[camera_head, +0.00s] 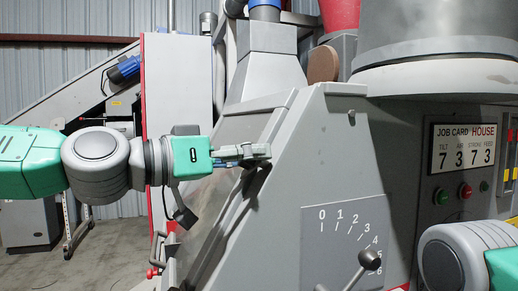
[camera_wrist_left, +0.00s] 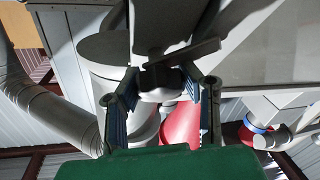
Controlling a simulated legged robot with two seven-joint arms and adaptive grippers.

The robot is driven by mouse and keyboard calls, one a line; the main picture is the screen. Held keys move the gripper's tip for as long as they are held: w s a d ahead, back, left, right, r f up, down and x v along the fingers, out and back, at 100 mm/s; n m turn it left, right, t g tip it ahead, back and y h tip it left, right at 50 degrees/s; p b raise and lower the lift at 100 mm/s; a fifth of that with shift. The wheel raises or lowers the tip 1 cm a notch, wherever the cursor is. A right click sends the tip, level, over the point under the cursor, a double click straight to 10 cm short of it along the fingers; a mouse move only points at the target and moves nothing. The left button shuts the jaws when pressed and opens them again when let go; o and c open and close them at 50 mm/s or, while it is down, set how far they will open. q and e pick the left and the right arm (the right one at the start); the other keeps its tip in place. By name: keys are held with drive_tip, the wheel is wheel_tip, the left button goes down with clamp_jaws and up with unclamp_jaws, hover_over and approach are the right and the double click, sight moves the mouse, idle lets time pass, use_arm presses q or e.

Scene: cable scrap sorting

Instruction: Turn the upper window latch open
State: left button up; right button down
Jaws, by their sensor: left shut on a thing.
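The upper window latch shows in the left wrist view as a dark hub with a flat grey lever (camera_wrist_left: 185,53) set at a slant. My left gripper (camera_head: 257,152) reaches in from the left to the upper edge of the grey machine's sloping front; it also shows in the left wrist view (camera_wrist_left: 162,88). Its two fingers stand on either side of the latch and are shut on it. In the head view the fingers hide most of the latch. My right arm shows at the lower right, but its gripper is out of view.
The grey machine housing (camera_head: 318,150) fills the middle, with a numbered dial plate (camera_head: 340,232) and a black-knobbed lever (camera_head: 369,259). A job card panel (camera_head: 463,148) sits above several buttons at the right. A grey handle (camera_head: 157,246) stands low on the front. Open floor lies at the left.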

use_arm(q)
drive_tip(key=n+y+p, duration=0.1)
drive_tip(key=n, duration=0.1)
drive_tip(key=shift+r+n+t+p, duration=0.15)
drive_tip(key=shift+n+t+p, duration=0.15)
drive_tip(key=shift+t, duration=0.1)
drive_tip(key=n+y+p, duration=0.2)
drive_tip(key=n+p, duration=0.1)
drive_tip(key=n+t+y+p, duration=0.1)
drive_tip(key=n+y+p, duration=0.1)
drive_tip(key=n+p, duration=0.1)
drive_tip(key=shift+a+n+t+p, duration=0.1)
drive_tip(key=shift+n+t+p, duration=0.25)
drive_tip(key=shift+n, duration=0.25)
drive_tip(key=shift+f+n+y+p, duration=0.2)
drive_tip(key=shift+n+y+p, duration=0.3)
drive_tip(key=shift+n+p, duration=0.85)
